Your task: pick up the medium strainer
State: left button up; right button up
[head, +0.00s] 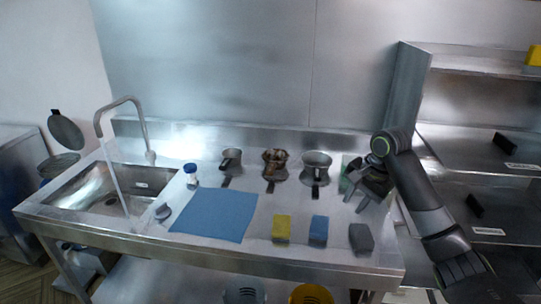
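Three metal strainer-like vessels with dark handles stand in a row at the back of the steel counter. They are a left one (232,158), a middle one (274,160) with something brown at it, and a right one (316,161). I cannot tell for sure which is the medium strainer. My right gripper (354,203) is at the counter's right end, to the right of the right vessel and apart from it. Its fingers point down, spread and empty. My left gripper is not in view.
A blue mat (214,214) lies mid-counter. A yellow sponge (282,228), a blue sponge (318,230) and a grey sponge (361,238) line the front. A blue-capped bottle (191,177) stands beside the sink (112,195). A shelf unit (470,145) stands at right. A green item is partly hidden behind my gripper.

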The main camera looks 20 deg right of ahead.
aim_at(275, 160)
jog(key=i, duration=1.45)
